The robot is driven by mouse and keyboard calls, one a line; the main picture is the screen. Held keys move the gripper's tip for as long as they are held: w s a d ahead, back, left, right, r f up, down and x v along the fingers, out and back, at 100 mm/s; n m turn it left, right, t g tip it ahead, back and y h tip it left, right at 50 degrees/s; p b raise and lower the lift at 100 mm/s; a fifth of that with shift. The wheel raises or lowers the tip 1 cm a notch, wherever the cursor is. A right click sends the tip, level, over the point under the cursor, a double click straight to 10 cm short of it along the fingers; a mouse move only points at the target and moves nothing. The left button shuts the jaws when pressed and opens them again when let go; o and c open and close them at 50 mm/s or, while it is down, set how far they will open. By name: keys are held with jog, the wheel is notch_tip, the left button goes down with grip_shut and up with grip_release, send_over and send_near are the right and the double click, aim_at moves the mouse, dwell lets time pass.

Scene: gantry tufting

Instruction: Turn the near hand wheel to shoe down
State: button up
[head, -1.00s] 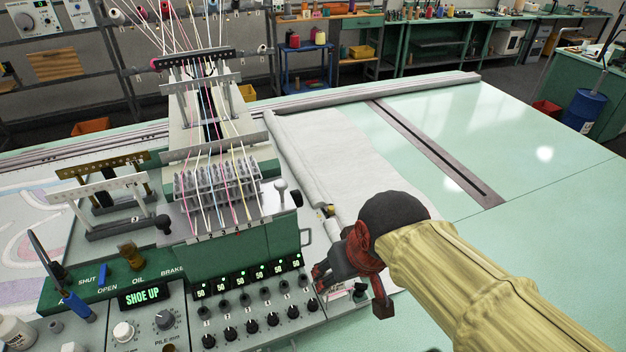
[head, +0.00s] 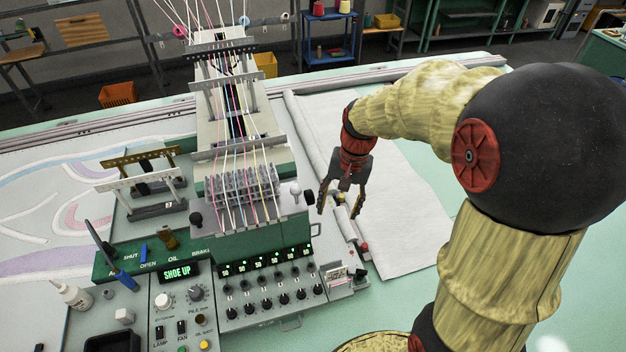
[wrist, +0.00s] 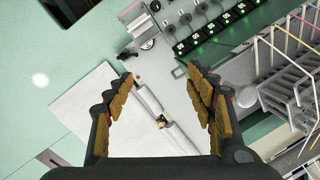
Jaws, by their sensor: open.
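My gripper (head: 339,203) is open and empty, fingers pointing down, above the front end of the white roll to the right of the tufting head. Its two fingers also frame the wrist view (wrist: 160,82), with nothing between them. A black knob (head: 309,197) sticks out at the head's right side, left of my gripper; I cannot tell for sure whether it is the near hand wheel. A white ball-topped lever (head: 296,190) stands beside it. Another black knob (head: 195,219) is at the head's left. The lit display (head: 178,272) reads SHOE UP.
The control panel (head: 262,318) with several knobs and green readouts lies in front of the head. Taut yarns (head: 236,150) run down into it. White cloth (head: 400,225) lies to the right. A small unit with a red knob (head: 364,247) stands below my gripper.

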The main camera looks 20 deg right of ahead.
aim_at(312, 194)
jog(key=w+f+m+y+p, duration=0.35)
jog(key=w+m+p, duration=0.45)
jog(key=w+m, duration=0.55)
jog(key=shift+n+g+h, duration=0.35)
jog(key=shift+n+g, duration=0.05)
jog(key=shift+n, duration=0.35)
jog(key=shift+w+p+x, duration=0.25)
jog(key=shift+p+x, duration=0.05)
jog(key=shift+x, duration=0.95)
jog(key=shift+w+p+x, duration=0.25)
jog(key=shift+p+x, duration=0.1)
jog(key=shift+x, duration=0.9)
jog(key=shift+w+p+x, duration=0.25)
jog(key=shift+p+x, duration=0.05)
jog(key=shift+x, duration=0.95)
jog(key=shift+f, duration=0.1)
jog(key=c, duration=0.3)
jog(key=c, duration=0.8)
jog(key=shift+c, duration=0.3)
